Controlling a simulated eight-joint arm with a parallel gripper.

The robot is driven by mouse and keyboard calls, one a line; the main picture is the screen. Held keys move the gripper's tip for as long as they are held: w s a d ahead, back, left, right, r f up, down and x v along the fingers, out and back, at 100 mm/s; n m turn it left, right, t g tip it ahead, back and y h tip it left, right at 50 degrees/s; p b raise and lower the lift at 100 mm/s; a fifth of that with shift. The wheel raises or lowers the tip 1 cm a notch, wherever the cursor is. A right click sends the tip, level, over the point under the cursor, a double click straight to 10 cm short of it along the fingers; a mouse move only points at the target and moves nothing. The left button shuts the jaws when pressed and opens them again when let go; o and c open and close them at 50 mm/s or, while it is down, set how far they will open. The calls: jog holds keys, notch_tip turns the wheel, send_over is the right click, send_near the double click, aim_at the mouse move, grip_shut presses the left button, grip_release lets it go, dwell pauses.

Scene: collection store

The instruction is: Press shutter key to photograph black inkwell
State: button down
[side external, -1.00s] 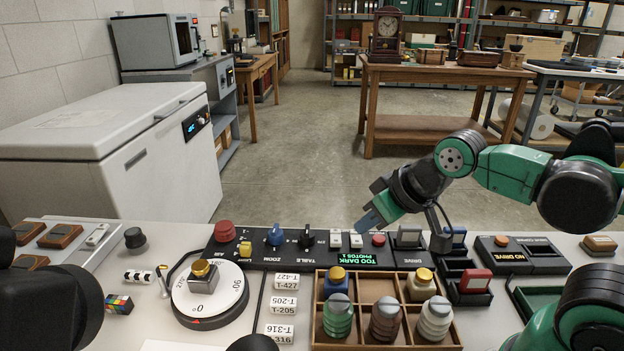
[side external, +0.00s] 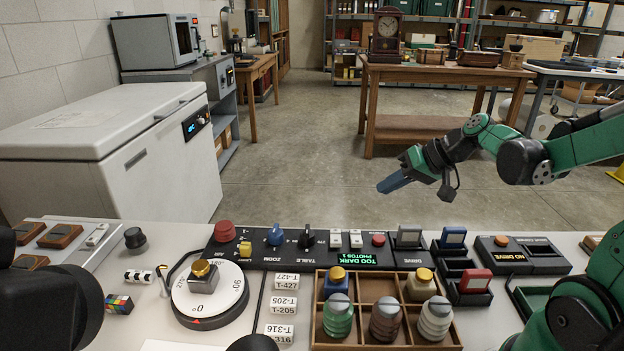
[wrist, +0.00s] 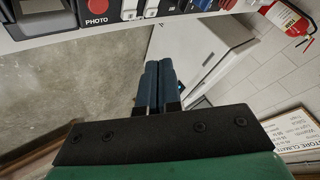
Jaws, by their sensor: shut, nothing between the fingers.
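An inkwell with a gold cap (side external: 202,272) stands on the white turntable (side external: 225,294); its body looks dark grey, and its exact colour is hard to tell. The control panel (side external: 283,262) runs along the bench behind. Its red key (side external: 378,240) is right of two white rockers; in the wrist view the red key (wrist: 97,5) has a PHOTO label below it. The green display (side external: 368,260) reads "TOO DARK" and "PHOTOS 1". My gripper (side external: 382,188) is shut and empty, held in the air above and beyond the panel. It shows in the wrist view (wrist: 152,66).
A wooden tray (side external: 376,347) with several bottles sits in front of the panel. Black holders with coloured blocks (side external: 476,281) and a NO DRIVE box (side external: 520,256) are to the right. White tags (side external: 286,282) lie beside the turntable. Open floor lies behind the bench.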

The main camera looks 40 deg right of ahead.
aim_at(383, 240)
jog(key=shift+d, duration=0.2)
jog(key=shift+f, duration=4.4)
jog(key=shift+r, duration=0.15)
jog(key=shift+r, duration=2.4)
